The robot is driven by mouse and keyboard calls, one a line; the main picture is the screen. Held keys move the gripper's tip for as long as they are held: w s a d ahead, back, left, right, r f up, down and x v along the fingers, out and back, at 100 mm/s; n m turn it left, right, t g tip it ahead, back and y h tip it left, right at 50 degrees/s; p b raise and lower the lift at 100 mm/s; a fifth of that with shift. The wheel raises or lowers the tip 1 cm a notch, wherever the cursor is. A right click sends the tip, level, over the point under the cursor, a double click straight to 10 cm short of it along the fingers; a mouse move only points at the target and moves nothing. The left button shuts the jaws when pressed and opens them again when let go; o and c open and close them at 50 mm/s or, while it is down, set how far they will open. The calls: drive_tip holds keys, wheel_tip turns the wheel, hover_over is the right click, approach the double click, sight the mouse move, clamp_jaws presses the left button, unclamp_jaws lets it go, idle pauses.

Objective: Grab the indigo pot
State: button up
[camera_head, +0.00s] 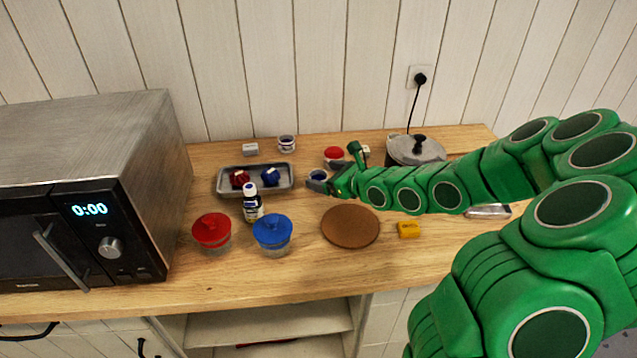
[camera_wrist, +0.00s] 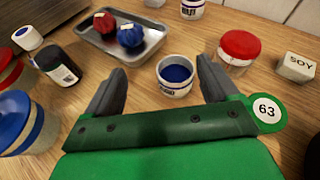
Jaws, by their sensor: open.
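A small white pot with deep blue contents, which looks like the indigo pot (camera_wrist: 175,75), stands upright on the counter. Its label is too blurred to read fully. It also shows in the head view (camera_head: 317,175), partly hidden by my gripper. My gripper (camera_wrist: 161,66) is open, with one finger on each side of the pot in the wrist view. The right finger appears close to the pot's side, and a wider gap shows at the left finger. I cannot tell whether either touches it. In the head view my gripper (camera_head: 335,174) is low beside the pot.
A metal tray (camera_head: 225,191) with red and blue bundles lies left of the pot. A red-lidded jar (camera_wrist: 238,52) and a soy block (camera_wrist: 297,67) stand to its right. A dark bottle (camera_head: 252,205), lidded jars, a round brown board (camera_head: 350,226) and another small pot (camera_head: 286,144) are nearby.

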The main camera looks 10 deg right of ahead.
sight(312, 176)
drive_tip(key=shift+w+d+f+m+h, duration=0.15)
drive_tip(key=shift+d+f+m, duration=0.25)
drive_tip(key=shift+f, duration=0.2)
drive_tip(key=shift+w+d+f+m+h, duration=0.1)
drive_tip(key=shift+d+f+m+h, duration=0.05)
drive_tip(key=shift+d+f+m, duration=0.35)
drive_tip(key=shift+x, duration=3.95)
drive_tip(key=shift+r, duration=0.1)
drive_tip(key=c, duration=1.1)
